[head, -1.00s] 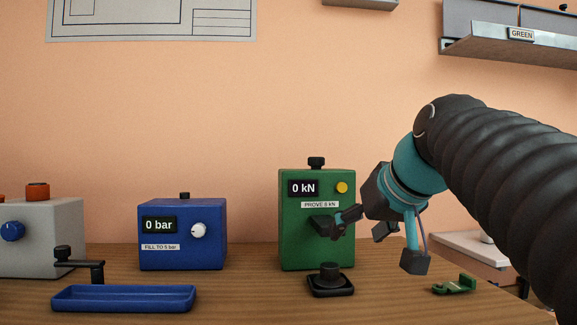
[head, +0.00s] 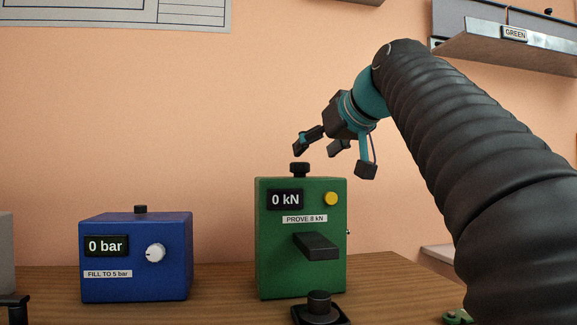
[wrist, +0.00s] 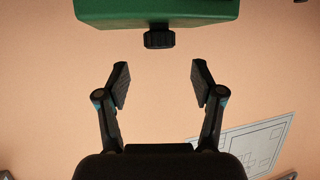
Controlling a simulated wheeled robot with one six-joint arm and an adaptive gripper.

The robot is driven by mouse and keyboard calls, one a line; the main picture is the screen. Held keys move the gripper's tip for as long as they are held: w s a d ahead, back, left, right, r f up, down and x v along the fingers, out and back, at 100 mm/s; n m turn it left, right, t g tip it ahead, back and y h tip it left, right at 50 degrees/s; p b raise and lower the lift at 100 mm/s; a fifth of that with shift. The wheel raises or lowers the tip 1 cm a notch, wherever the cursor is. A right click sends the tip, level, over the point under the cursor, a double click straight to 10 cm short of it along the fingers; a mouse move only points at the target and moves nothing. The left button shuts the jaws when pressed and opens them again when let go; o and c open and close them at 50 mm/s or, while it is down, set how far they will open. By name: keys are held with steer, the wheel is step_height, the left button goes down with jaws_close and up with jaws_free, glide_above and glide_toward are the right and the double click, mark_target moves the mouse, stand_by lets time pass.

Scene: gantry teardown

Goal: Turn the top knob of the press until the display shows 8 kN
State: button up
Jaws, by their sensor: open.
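The green press (head: 268,250) stands on the wooden bench, its display (head: 285,199) reading 0 kN. Its black top knob (head: 300,169) sits upright on the top face. In the wrist view the picture is upside down, and the knob (wrist: 159,40) hangs from the press body (wrist: 155,10) at the top. My gripper (head: 331,158) is open and empty, just above and to the right of the knob. In the wrist view my gripper (wrist: 160,82) has its fingers spread to either side of the knob's line, with the knob beyond the tips and untouched.
The press has a yellow button (head: 331,199) and a dark block (head: 316,246) on its front. A black knob on a base (head: 319,306) stands before it. A blue box (head: 130,262) reading 0 bar is to the left. A shelf (head: 510,48) labelled GREEN hangs at upper right.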

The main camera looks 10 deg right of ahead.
mark_target(300, 163)
steer(key=x, duration=0.8)
steer(key=c, duration=1.2)
